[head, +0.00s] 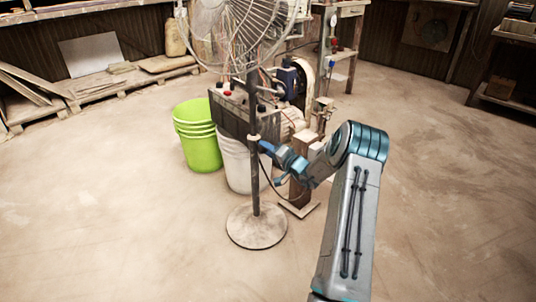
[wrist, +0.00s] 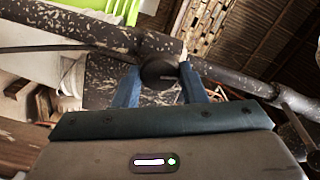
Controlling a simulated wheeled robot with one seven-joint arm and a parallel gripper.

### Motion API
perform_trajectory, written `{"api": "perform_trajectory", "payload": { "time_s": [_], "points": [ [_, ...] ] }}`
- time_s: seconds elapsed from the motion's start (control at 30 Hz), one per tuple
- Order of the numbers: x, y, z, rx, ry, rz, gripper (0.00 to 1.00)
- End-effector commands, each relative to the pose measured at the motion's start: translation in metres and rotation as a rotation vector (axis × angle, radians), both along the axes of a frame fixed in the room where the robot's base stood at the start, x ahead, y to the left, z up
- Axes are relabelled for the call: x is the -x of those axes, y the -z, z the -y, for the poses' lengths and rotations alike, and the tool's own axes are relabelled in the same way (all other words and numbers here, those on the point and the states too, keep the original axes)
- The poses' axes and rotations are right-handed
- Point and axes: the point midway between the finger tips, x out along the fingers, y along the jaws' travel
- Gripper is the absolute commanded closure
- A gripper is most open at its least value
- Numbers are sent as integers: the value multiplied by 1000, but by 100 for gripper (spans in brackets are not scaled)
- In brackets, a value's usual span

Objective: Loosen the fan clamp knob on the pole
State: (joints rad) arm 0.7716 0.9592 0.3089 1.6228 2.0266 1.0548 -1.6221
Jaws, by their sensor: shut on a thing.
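The fan (head: 240,28) stands upright on a dark pole (head: 255,185) with a round, dusty base (head: 256,227). The clamp collar (head: 253,139) is around the pole at about mid-height. In the wrist view the pole (wrist: 85,27) crosses the upper part at a slant, paint-chipped. The dark round clamp knob (wrist: 158,72) sticks out from it toward the camera. My gripper (wrist: 158,80) has its two blue fingers on either side of the knob, shut on it. In the head view my gripper (head: 265,146) reaches the pole from the right; the knob is hidden there.
Stacked green buckets (head: 198,135) and a white bucket (head: 236,162) stand close behind the pole. A machine with a motor (head: 292,122) is behind, with a wooden post (head: 300,180) near my wrist. The floor in front and to the right is clear.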

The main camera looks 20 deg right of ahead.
Motion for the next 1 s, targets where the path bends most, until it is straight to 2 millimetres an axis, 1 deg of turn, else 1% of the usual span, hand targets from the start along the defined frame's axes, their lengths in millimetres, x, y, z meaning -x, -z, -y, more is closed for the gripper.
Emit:
{"api": "perform_trajectory", "payload": {
  "time_s": [0.2, 0.4, 0.63, 1.0],
  "points": [
    [0, 1, 1, 134, 1, 46, 85],
    [1, 1, 1, 211, 2, 73, 85],
    [1, 1, 1, 250, 3, 86, 85],
    [1, 1, 1, 254, 3, 88, 85]
  ]
}}
